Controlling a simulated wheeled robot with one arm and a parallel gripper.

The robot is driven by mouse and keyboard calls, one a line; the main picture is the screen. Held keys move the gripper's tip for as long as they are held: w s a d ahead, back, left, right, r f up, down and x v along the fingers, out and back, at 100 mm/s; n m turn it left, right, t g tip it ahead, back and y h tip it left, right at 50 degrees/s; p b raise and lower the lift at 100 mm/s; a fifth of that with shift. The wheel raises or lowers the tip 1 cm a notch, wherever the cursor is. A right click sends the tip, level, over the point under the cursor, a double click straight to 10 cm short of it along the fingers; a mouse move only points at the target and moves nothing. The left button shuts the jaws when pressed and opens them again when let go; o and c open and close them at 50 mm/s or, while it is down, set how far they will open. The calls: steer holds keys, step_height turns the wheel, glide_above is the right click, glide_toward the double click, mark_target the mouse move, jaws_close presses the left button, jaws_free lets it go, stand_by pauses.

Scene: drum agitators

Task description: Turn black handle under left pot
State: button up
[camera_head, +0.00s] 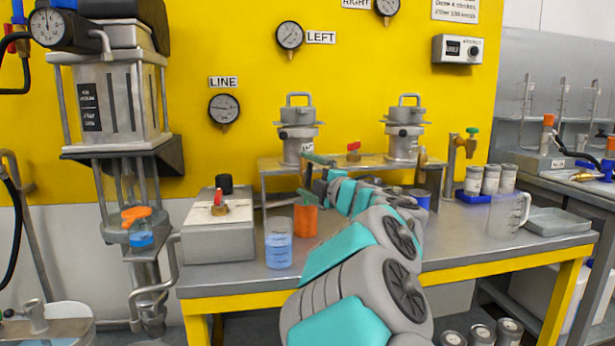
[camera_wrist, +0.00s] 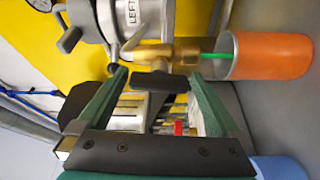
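The left pot (camera_head: 297,132) is a grey metal vessel with a top handle, standing on a raised shelf. It also shows in the wrist view (camera_wrist: 122,18) with part of its LEFT label. A brass valve (camera_wrist: 182,52) sits under it, with a black handle (camera_wrist: 160,82) on it. My gripper (camera_head: 311,176) is at the shelf's front, below the left pot. In the wrist view my gripper (camera_wrist: 158,80) is open, its green fingers on either side of the black handle, with gaps visible. The handle is hidden behind my gripper in the head view.
An orange cup (camera_head: 306,218) stands just below my gripper, with a green tube above it in the wrist view. A beaker of blue liquid (camera_head: 278,246) stands to its left. The right pot (camera_head: 404,134) and a red-handled valve (camera_head: 353,149) are to the right.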

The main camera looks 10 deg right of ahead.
steer(key=shift+s+d, duration=0.1)
steer(key=v, duration=0.7)
steer(key=shift+s+b, duration=0.25)
steer(key=shift+b, duration=0.1)
steer(key=shift+d+f, duration=0.1)
